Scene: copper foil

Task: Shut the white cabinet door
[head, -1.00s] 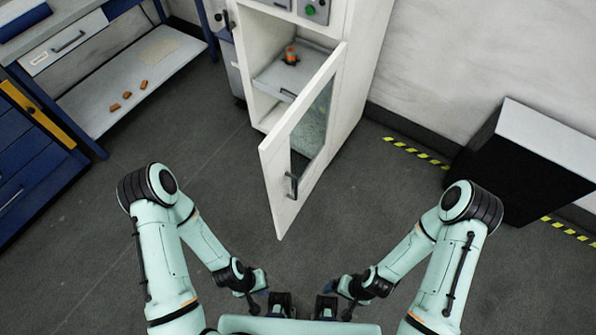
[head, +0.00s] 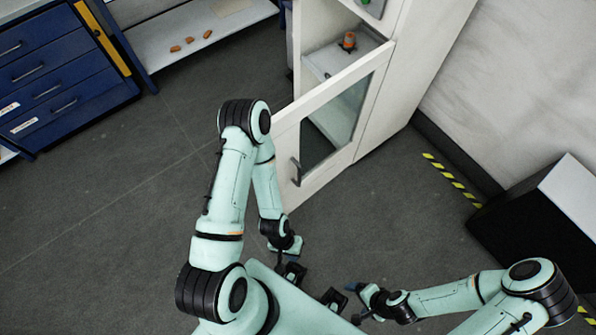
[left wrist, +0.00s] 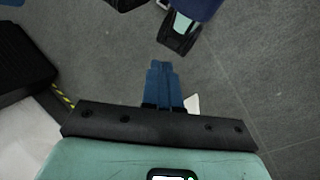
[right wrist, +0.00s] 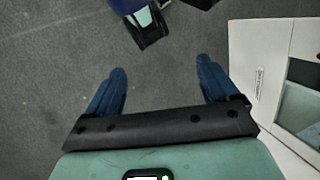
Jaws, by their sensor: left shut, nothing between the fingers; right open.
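The white cabinet door (head: 313,104) stands wide open in the head view, swung out from the white cabinet (head: 412,70). It has a glass window and a dark vertical handle (head: 296,172) near its free edge. My left gripper (head: 280,262) is below the door's lower corner in the picture, apart from the handle. Its blue fingers (left wrist: 160,80) are shut and empty in the left wrist view. My right gripper (head: 358,317) is lower right, away from the door. Its fingers (right wrist: 160,75) are spread and empty in the right wrist view. A white panel with glass (right wrist: 263,50) shows at right there.
An orange item (head: 348,41) sits inside the cabinet. Blue drawers (head: 60,75) and a low shelf (head: 215,45) with small orange pieces are at upper left. A black box with a white top (head: 570,195) stands at right. Grey floor (head: 100,200) is clear at left.

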